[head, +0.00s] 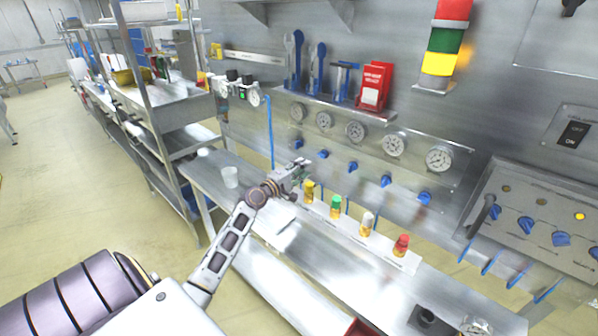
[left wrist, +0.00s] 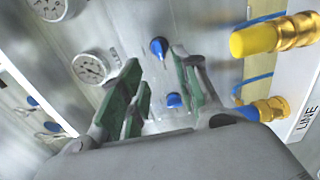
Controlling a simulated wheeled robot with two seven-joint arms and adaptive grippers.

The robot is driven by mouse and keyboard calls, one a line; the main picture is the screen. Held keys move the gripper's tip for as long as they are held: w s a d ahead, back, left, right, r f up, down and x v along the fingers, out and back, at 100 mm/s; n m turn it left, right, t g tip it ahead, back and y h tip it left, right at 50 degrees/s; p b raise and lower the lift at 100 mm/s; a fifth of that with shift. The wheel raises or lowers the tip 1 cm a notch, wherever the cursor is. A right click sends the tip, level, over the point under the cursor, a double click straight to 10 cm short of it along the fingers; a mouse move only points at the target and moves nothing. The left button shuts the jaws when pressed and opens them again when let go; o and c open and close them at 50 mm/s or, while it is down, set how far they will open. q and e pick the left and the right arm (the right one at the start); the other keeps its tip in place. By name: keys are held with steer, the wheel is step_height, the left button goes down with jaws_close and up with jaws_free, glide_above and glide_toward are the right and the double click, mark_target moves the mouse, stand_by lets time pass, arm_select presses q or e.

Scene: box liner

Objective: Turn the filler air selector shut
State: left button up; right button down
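A row of blue knobs (head: 353,167) sits below a row of round gauges (head: 356,131) on the steel wall panel. Another panel at the right has several blue selector knobs (head: 526,225). Labels are too small to read, so I cannot tell which knob is the filler air selector. My left gripper (head: 297,168) is in front of the left end of the gauge-panel knobs. In the left wrist view the gripper (left wrist: 155,75) is open and empty, with green pads apart. One blue knob (left wrist: 158,47) shows between the fingertips, another (left wrist: 174,100) farther down between the fingers. My right gripper is out of view.
Yellow (head: 309,190), green (head: 336,205), white (head: 367,222) and red (head: 402,244) capped fittings stand along the ledge close below the gripper. A shelf (head: 335,106) with blue tools lies above the gauges.

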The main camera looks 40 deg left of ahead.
arm_select(q)
steer(key=shift+s, duration=0.6)
steer(key=shift+s+f, duration=0.1)
stand_by(0.4)
